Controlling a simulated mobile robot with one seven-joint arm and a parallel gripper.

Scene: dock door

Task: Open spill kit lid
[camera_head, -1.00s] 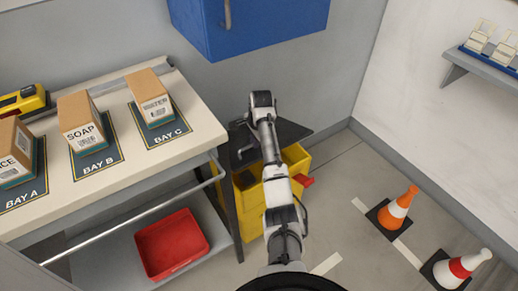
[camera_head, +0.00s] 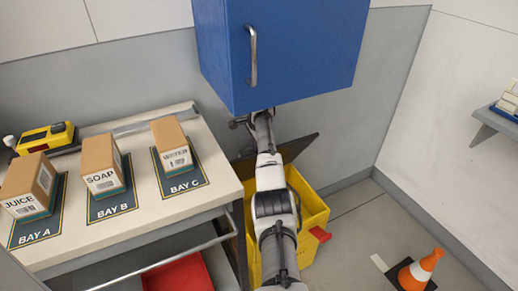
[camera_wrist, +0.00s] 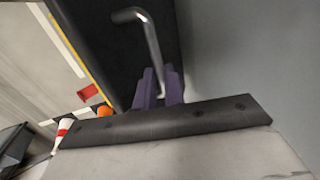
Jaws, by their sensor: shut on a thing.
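The spill kit is a yellow bin (camera_head: 312,205) on the floor, right of the bench. Its dark lid (camera_head: 298,147) is raised and tilted, with the bin's mouth partly showing below it. My arm hides part of the lid and bin. In the wrist view, the black lid (camera_wrist: 105,45) carries a bent metal handle (camera_wrist: 149,38). My gripper (camera_wrist: 158,88), with purple fingers, is shut on this handle.
A blue wall cabinet (camera_head: 285,50) hangs close above my wrist. The bench (camera_head: 130,223) at left holds boxes and a yellow tool (camera_head: 45,138). A red tray (camera_head: 180,275) sits below. An orange cone (camera_head: 418,270) stands on the floor at right.

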